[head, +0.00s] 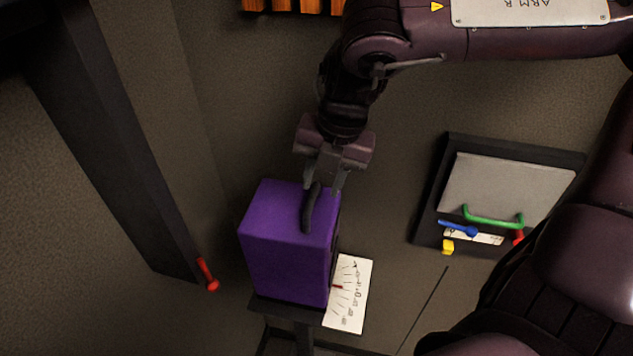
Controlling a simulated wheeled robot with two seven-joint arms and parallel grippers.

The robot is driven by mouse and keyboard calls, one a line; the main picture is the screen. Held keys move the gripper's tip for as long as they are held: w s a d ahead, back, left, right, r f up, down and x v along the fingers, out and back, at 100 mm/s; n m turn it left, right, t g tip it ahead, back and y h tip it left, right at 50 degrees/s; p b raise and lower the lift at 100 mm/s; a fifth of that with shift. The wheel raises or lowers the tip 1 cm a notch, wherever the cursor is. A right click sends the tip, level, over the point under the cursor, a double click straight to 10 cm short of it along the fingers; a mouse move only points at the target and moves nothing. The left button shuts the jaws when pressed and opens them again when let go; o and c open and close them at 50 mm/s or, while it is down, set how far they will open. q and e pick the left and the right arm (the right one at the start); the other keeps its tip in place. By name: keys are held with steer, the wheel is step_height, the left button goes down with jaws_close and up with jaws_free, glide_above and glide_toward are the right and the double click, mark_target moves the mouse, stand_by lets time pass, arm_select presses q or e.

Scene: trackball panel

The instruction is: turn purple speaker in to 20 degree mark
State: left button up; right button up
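A short red pointer (337,287) sits at the card's left edge, near the middle marks; the exact reading is too small to tell. My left gripper is out of view.
A dark-framed panel (432,215) with a grey board, a green handle (493,218), a blue lever (458,229) and a yellow knob (447,246) is at the right. A dark post with a red handle (207,275) stands at the left. Wooden slats (293,6) are at the top.

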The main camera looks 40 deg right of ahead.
mark_target(312, 197)
steer(key=w+f, duration=0.1)
steer(key=w+a+f, duration=0.1)
steer(key=f, duration=0.1)
steer(key=shift+f+p, duration=0.2)
steer(key=shift+p, duration=0.15)
steer(key=shift+s+d, duration=0.15)
steer(key=shift+s, duration=0.3)
steer(key=shift+w, duration=0.2)
jaws_close()
